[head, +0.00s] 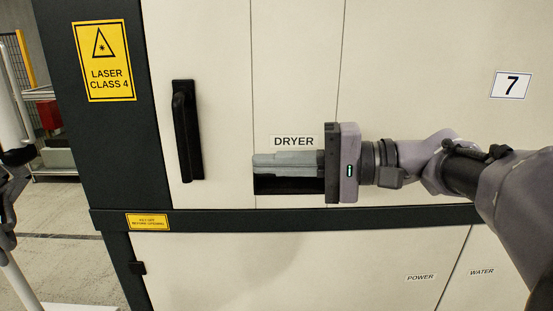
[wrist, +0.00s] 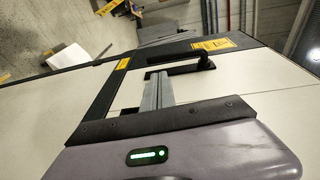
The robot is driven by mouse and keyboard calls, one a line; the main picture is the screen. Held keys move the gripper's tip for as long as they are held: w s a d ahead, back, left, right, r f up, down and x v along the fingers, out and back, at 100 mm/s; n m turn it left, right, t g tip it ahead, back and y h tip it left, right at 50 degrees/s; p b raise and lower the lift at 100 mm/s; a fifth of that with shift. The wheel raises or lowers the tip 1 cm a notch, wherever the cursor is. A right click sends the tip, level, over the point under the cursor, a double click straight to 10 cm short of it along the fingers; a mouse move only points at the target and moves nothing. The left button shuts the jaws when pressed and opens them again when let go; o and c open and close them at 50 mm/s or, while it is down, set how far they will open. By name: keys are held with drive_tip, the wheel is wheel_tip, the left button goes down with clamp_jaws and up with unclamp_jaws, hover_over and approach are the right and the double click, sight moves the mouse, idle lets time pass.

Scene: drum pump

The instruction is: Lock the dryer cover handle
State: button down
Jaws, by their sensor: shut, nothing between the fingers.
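A black lever handle (head: 187,130) stands upright on the pale cabinet door, left of the DRYER label (head: 294,141). Its knob-like upper end is in the head view; the same handle (wrist: 190,69) lies across the top of the wrist view. My gripper (head: 256,165) points left, with its grey fingers shut and empty. The fingers are in front of a dark rectangular area (head: 290,186) below the DRYER label and hide part of it. In the head view the fingertips are apart from the handle, to its right. In the wrist view my fingertips (wrist: 158,76) appear close to the handle; depth is unclear.
The cabinet has a dark frame (head: 110,140) with a yellow laser sign (head: 103,60). A dark ledge (head: 250,219) runs below the door, with POWER and WATER labels lower right. A red-and-grey cart (head: 50,125) stands at far left. Open floor lies left of the cabinet.

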drive_tip(key=s+f+m+g+h+b, duration=0.1)
drive_tip(key=s+f+g+h+b, duration=0.1)
drive_tip(key=s+f+h, duration=0.9)
drive_tip(key=s+d+f+t+h, duration=0.1)
drive_tip(key=s+d+f, duration=0.2)
drive_tip(key=f, duration=0.4)
drive_tip(key=s+d+f+t+h, duration=0.2)
drive_tip(key=s+d+f, duration=0.1)
drive_tip(key=f, duration=0.5)
drive_tip(key=shift+s+d+f+b, duration=0.2)
drive_tip(key=shift+s+d+b, duration=0.15)
drive_tip(key=shift+d, duration=0.35)
drive_tip(key=shift+m, duration=0.3)
